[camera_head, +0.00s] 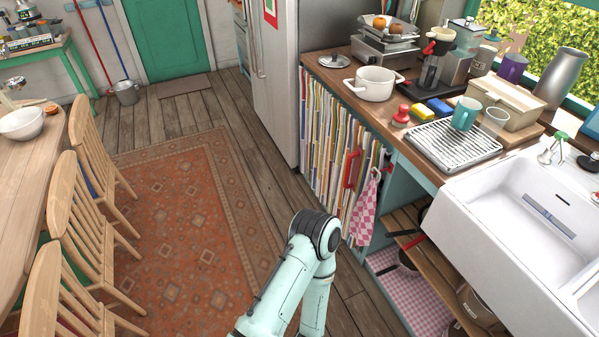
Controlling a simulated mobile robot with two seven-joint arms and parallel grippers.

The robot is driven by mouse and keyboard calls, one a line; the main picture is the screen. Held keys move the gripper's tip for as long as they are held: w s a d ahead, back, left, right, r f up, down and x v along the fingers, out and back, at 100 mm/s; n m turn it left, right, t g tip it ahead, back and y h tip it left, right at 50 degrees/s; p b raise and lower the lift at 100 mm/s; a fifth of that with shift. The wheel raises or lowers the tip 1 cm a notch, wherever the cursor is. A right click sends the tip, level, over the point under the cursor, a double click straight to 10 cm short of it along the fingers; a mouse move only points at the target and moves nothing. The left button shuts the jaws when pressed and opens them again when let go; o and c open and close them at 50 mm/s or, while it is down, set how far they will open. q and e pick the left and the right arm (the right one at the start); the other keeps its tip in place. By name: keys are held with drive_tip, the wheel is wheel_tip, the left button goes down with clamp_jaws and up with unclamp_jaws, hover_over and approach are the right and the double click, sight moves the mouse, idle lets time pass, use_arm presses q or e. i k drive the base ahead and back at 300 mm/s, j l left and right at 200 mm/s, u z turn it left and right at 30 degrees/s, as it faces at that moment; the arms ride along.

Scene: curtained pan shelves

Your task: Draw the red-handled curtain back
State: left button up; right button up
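The striped multicoloured curtain (322,135) hangs under the counter, left of the open shelves. Its red handle (351,169) stands upright near the curtain's right edge. The curtain covers the left bay of the cabinet, so what is behind it is hidden. One of my mint-green arms (292,277) comes up from the bottom middle, its dark elbow joint in front of the floor and below the curtain. Neither gripper can be made out, and nothing is seen touching the red handle.
A pink checked towel (366,212) hangs just right of the handle. Open shelves (437,268) with dark pans lie further right, below the white sink (530,220). A white pot (373,84) stands on the counter above. Wooden chairs (88,240) line the left; the rug (190,225) between is clear.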

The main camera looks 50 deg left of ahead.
sight(369, 153)
drive_tip(key=u, duration=1.55)
